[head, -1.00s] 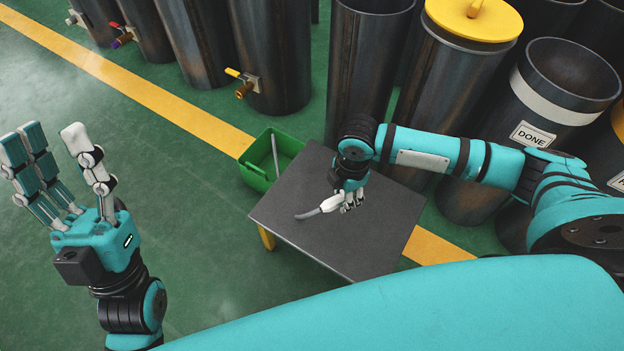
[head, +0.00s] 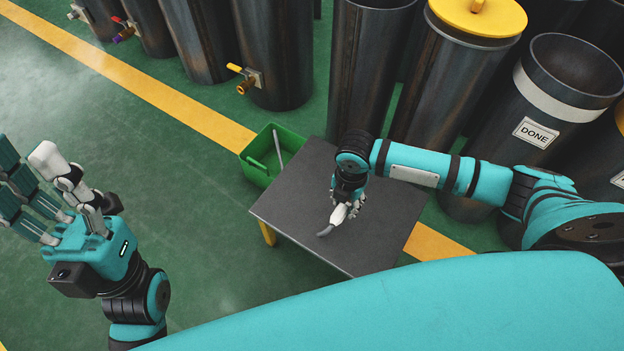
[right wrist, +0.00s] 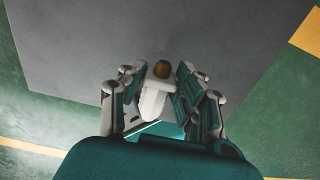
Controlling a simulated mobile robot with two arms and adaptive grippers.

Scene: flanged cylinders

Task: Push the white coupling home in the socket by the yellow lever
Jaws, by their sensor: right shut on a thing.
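The white coupling (head: 338,214) is held in my right gripper (head: 349,211), just over the grey table. The brass socket (head: 243,87) with the yellow lever (head: 234,68) sits on a dark cylinder, apart from the coupling. My left gripper (head: 38,190) is open and empty, at the left over the floor.
The grey table (head: 300,205) is otherwise bare. A green crate (head: 257,170) with a light rod in it stands at its left corner. Large cylinders, one labelled DONE (head: 536,132), stand behind my right arm.

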